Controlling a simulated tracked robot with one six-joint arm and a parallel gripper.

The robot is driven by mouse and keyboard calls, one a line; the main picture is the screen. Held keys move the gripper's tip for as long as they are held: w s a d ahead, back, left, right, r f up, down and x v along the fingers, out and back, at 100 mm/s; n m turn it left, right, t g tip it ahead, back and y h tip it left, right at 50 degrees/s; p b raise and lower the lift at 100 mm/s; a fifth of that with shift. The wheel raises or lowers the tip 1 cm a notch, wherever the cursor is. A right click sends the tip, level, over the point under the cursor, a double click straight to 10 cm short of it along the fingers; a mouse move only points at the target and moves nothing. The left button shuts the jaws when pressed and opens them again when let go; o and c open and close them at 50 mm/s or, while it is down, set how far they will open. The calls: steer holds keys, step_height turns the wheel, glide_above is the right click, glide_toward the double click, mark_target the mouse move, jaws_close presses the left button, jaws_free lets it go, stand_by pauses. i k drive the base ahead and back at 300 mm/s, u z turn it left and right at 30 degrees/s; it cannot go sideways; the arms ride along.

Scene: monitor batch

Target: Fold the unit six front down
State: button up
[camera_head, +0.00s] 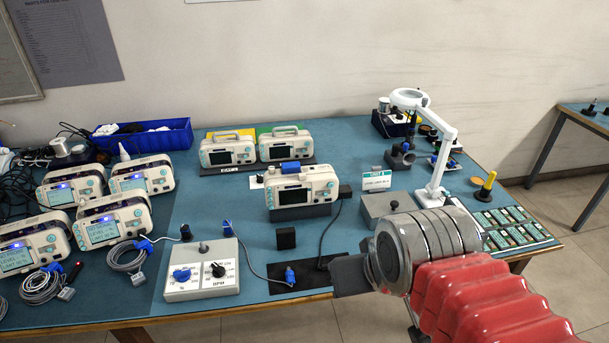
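A white monitor (300,187) with a dark screen, teal buttons and a blue part on top stands upright on a grey stand near the middle of the bench. I cannot read a unit number on it, and no folded front shows. My gripper (340,276) is at the lower right, at the end of my red-sleeved arm. It points left over the black mat (312,281), in front of and below the monitor, and appears apart from it. Its dark fingers overlap in this view, so whether they are open or shut is unclear.
Several lit monitors (103,231) with coiled cables crowd the left. Two more monitors (228,153) (283,147) stand behind on a dark base. A control box (203,272) with knobs sits front left. A magnifier lamp (439,165) and green circuit boards (515,229) are at right.

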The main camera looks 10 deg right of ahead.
mark_target(303, 189)
steer(key=i, duration=0.9)
